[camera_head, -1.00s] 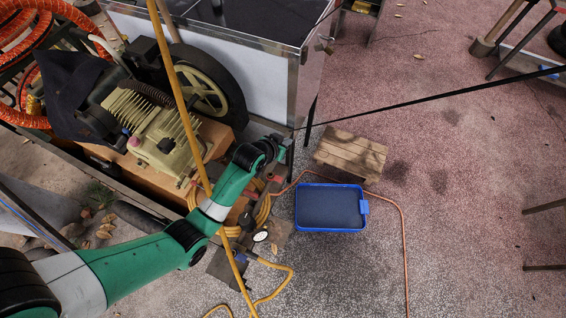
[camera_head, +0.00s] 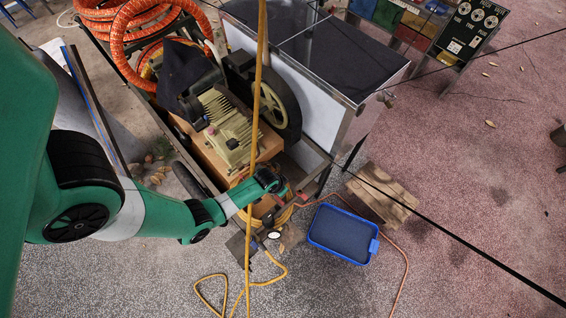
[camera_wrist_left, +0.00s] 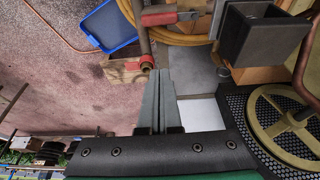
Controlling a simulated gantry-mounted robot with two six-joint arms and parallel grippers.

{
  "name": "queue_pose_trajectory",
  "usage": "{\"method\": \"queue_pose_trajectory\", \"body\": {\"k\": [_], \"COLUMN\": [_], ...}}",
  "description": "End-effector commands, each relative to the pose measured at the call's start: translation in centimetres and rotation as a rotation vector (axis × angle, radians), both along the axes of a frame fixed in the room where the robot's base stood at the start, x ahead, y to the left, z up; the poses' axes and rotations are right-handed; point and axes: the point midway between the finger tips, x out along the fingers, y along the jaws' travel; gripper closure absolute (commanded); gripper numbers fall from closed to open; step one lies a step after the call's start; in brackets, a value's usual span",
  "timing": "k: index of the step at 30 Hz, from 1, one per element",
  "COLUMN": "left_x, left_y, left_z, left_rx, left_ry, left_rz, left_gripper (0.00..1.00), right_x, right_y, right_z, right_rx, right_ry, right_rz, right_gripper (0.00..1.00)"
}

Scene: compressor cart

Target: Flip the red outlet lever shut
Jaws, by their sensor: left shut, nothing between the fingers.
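A red lever-like bar (camera_wrist_left: 160,18) lies across the top of the left wrist view, beside a metal valve body and a copper-coloured pipe. A red fitting (camera_wrist_left: 147,63) sits at the end of that pipe. My left gripper (camera_wrist_left: 161,73) is shut and empty, its fingertips close to the red fitting and apart from the red bar in the picture. In the head view my left gripper (camera_head: 284,190) is at the front right end of the compressor cart (camera_head: 212,180); the lever is too small to make out clearly there. My right gripper is not in view.
A yellow hose (camera_head: 262,90) hangs across the head view. The compressor (camera_head: 226,128) and flywheel (camera_head: 272,106) stand behind my gripper. A blue tray (camera_head: 343,234) and a wooden crate (camera_head: 383,193) lie on the ground to the right.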

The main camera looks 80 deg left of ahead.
Motion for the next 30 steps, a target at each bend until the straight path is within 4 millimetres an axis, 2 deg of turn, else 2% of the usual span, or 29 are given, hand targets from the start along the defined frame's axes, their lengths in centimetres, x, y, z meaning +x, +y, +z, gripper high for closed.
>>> {"method": "queue_pose_trajectory", "body": {"k": [5, 12, 15, 18, 21, 24, 30], "left_x": [0.4, 1.8, 2.4, 3.0, 1.2, 0.2, -0.6], "left_y": [0.2, 0.9, 1.2, 1.5, 0.6, 0.1, -0.3], "left_z": [-1.8, -6.5, -8.5, -10.2, -9.0, -9.1, -9.3], "left_rx": [0.000, 0.001, 0.000, -0.001, -0.001, -0.001, 0.001], "left_ry": [-0.001, -0.001, 0.001, 0.002, 0.003, 0.002, -0.001], "left_rz": [0.000, -0.001, -0.001, -0.001, -0.001, -0.001, -0.001], "left_gripper": [1.00, 1.00, 1.00, 1.00, 1.00, 1.00, 1.00], "right_x": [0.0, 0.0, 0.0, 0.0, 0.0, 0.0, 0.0], "right_y": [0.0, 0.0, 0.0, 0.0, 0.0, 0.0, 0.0], "right_z": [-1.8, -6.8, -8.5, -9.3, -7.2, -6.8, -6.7], "right_rx": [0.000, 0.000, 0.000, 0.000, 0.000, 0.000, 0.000], "right_ry": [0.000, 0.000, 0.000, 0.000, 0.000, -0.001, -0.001], "right_rz": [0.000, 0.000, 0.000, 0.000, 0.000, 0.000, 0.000], "right_gripper": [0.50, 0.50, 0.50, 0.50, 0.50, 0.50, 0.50]}}
